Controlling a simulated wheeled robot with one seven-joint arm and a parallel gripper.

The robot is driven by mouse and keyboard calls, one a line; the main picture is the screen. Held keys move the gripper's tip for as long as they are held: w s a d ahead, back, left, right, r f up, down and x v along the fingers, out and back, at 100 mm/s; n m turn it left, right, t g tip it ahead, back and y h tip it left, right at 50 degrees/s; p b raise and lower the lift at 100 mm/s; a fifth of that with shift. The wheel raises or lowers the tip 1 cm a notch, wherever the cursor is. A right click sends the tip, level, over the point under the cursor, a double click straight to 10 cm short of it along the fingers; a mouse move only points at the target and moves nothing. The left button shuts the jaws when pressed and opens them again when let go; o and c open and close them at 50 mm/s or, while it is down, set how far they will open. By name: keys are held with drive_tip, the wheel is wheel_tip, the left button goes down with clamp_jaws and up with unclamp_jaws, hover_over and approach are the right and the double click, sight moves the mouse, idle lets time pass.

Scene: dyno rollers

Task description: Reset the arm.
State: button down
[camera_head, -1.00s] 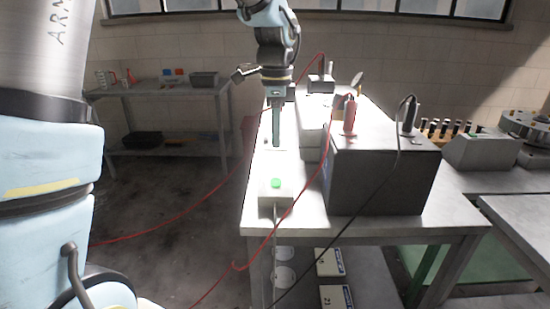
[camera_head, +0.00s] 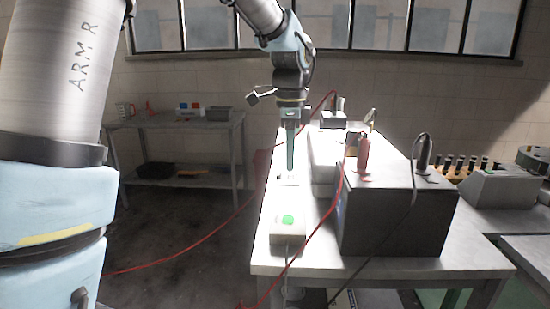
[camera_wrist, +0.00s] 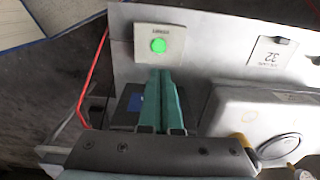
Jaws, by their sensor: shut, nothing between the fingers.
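My gripper (camera_head: 290,168) points down above the left part of the white table (camera_head: 268,222), behind a small white box with a green button (camera_head: 288,219). Its two teal fingers are together with nothing between them. In the wrist view, my gripper (camera_wrist: 161,75) is also shut. The box with the green button (camera_wrist: 158,46) shows just beyond the fingertips there. I cannot tell the exact height of the fingertips above the table.
A dark box (camera_head: 395,215) with red and black plugs stands right of my gripper, with red and black cables running from it. A shelf (camera_head: 185,122) with small items stands at the back left.

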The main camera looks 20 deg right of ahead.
drive_tip(key=w+a+f+n, duration=0.1)
drive_tip(key=a+f+n, duration=0.3)
drive_tip(key=a, duration=0.5)
drive_tip(key=w+a+f+n, duration=0.2)
drive_tip(key=a+n, duration=0.4)
drive_tip(key=a, duration=0.2)
drive_tip(key=s+a+f+n, duration=0.2)
drive_tip(key=s+a+n, duration=0.1)
drive_tip(key=a+n, duration=0.3)
drive_tip(key=s+a+f+n+t, duration=0.1)
drive_tip(key=s+a+f+n, duration=0.2)
drive_tip(key=a+n, duration=0.3)
drive_tip(key=a, duration=0.3)
drive_tip(key=shift+s+a+f, duration=0.15)
drive_tip(key=shift+s+f, duration=0.1)
drive_tip(key=shift+f, duration=0.05)
